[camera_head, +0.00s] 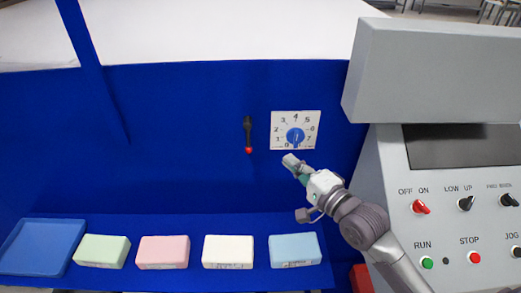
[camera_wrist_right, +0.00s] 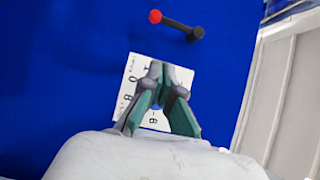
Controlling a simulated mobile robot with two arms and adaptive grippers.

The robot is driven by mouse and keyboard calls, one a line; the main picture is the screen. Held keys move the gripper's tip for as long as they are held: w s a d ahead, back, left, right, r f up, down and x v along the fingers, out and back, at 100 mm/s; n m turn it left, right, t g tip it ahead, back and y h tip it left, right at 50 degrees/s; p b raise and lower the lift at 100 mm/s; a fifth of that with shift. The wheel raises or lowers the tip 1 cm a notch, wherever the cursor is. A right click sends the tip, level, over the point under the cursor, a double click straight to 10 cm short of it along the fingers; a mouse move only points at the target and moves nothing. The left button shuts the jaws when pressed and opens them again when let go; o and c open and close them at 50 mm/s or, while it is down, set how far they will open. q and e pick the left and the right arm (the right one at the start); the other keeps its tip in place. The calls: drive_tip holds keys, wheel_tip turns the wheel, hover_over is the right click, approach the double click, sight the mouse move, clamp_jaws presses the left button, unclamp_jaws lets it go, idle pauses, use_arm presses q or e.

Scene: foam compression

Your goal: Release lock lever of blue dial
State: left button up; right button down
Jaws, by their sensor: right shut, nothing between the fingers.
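The blue dial (camera_head: 295,136) sits on a white numbered plate (camera_head: 313,117) on the blue machine front. In the right wrist view the plate (camera_wrist_right: 128,78) shows behind my fingers, which hide most of the dial. A black lever (camera_head: 248,128) with a red ball end hangs down to the left of the plate. This lever (camera_wrist_right: 182,27) also shows in the right wrist view, apart from my fingers. My right gripper (camera_head: 289,159) is shut and empty, just below the dial plate; its fingertips (camera_wrist_right: 167,70) overlap the plate in the wrist view. I cannot tell whether they touch it. My left gripper is out of view.
A grey control panel (camera_head: 392,160) with switches and buttons stands at the right. Green (camera_head: 101,250), pink (camera_head: 163,251), white (camera_head: 228,251) and light blue (camera_head: 295,249) blocks lie on the blue shelf below, beside a blue tray (camera_head: 40,246). The blue front left of the lever is clear.

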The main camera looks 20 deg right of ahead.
sight(248, 136)
drive_tip(key=w+a+b, duration=0.2)
drive_tip(key=w+a, duration=0.3)
drive_tip(key=w, duration=0.2)
drive_tip(key=shift+w+a, duration=0.25)
drive_tip(key=shift+w, duration=0.15)
drive_tip(key=shift+f+b, duration=0.2)
drive_tip(key=shift+b, duration=0.1)
drive_tip(key=shift+a+m, duration=0.15)
drive_tip(key=shift+m, duration=0.15)
